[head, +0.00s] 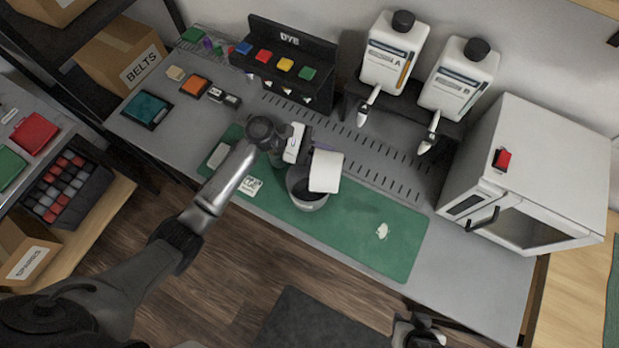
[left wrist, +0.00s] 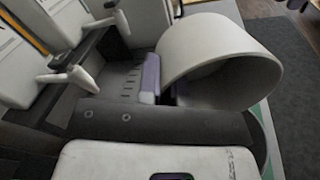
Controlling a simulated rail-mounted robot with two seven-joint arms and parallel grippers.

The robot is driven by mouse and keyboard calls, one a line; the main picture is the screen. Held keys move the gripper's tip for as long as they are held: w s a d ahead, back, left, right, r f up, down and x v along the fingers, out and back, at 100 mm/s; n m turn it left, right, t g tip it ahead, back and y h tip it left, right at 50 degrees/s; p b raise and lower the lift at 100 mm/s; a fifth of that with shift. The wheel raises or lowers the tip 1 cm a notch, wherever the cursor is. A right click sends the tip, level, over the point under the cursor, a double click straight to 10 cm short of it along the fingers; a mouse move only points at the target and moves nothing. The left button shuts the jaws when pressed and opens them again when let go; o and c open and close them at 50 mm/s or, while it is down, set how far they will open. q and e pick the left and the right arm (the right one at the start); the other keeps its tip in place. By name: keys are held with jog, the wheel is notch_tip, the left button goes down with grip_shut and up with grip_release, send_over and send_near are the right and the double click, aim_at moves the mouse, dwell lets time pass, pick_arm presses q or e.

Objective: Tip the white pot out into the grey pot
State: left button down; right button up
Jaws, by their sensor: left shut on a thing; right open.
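The white pot (head: 327,170) is held tilted on its side above the grey pot (head: 303,200), its mouth toward the lower side of the head view. My left gripper (head: 312,148) is shut on the white pot at its far side. In the left wrist view the white pot (left wrist: 205,45) shows large, its mouth turned to the lower right, and its visible inner wall looks bare. The grey pot stands upright on the green mat, dark inside; the white pot hides part of its opening. My right gripper (head: 420,333) is open at the bottom edge, away from both pots.
Two white dispensers (head: 393,52) (head: 459,80) stand at the back, and a white oven (head: 530,180) at the right. A dye rack (head: 285,60) stands behind the pots. The mat's right part is mostly clear.

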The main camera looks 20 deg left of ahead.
aim_at(337, 156)
pick_arm(q)
jog(key=shift+a+f+b, duration=0.1)
jog(key=shift+a+b, duration=0.05)
jog(key=shift+b, duration=0.15)
jog(key=shift+r, duration=0.2)
jog(key=d+y+p, duration=0.1)
jog(key=p, duration=0.1)
jog(key=d+y+p, duration=0.1)
jog(key=y+p, duration=0.1)
jog(key=p, duration=0.1)
jog(key=shift+w+d, duration=0.25)
jog(key=shift+d, duration=0.05)
jog(key=shift+w+d+f, duration=0.1)
jog(key=shift+d+f, duration=0.1)
jog(key=shift+f, duration=0.15)
jog(key=shift+d+f, duration=0.1)
jog(key=shift+f, duration=0.1)
jog(key=w+d+f+n+g+y+p, duration=0.1)
jog(key=w+d+f+g+y+p, duration=0.1)
jog(key=d+f+y+p, duration=0.6)
jog(key=d+g+y, duration=0.1)
jog(key=d+y, duration=0.2)
jog(key=y, duration=0.4)
jog(key=shift+w+f, duration=0.2)
jog(key=shift+f, duration=0.2)
